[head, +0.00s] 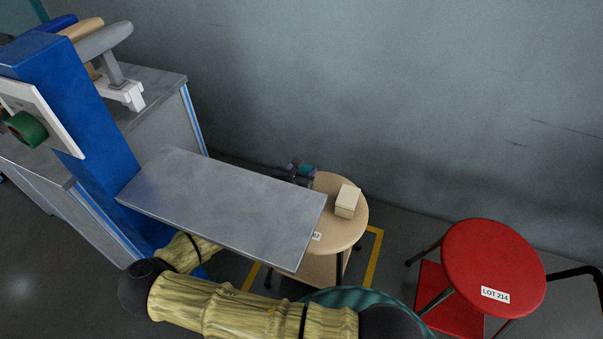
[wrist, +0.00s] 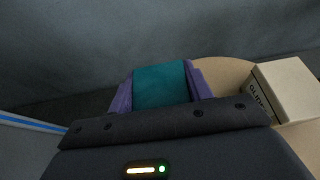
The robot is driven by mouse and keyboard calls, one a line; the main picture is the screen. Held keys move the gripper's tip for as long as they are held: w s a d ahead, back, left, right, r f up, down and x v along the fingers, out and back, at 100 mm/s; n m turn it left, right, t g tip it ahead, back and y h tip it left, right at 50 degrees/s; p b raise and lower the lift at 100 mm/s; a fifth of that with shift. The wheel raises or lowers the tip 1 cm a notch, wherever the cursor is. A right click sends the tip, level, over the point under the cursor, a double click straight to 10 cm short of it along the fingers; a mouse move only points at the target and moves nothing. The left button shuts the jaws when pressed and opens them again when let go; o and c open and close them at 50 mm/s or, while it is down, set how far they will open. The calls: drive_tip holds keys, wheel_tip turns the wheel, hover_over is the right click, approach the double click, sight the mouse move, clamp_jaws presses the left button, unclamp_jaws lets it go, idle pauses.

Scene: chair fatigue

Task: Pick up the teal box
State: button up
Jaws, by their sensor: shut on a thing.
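The teal box (wrist: 160,86) sits between the two purple fingers of my gripper (wrist: 161,74) in the wrist view. The fingers are shut on its left and right sides. In the head view my gripper (head: 299,172) is at the back left edge of the round wooden stool top (head: 325,232), with only a small teal patch of the box (head: 311,171) showing. I cannot tell whether the box touches the stool top or is clear of it; its lower part is hidden behind the gripper body.
A cream box (head: 346,201) stands on the stool, right of my gripper; it also shows in the wrist view (wrist: 288,88). A grey slab (head: 225,205) juts out at the stool's left. A grey wall is behind.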

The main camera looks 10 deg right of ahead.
drive_tip(key=s+a+p, duration=0.3)
drive_tip(key=s+a, duration=0.7)
drive_tip(key=s, duration=0.4)
drive_tip(key=shift+s+a, duration=0.3)
drive_tip(key=shift+w+f, duration=0.1)
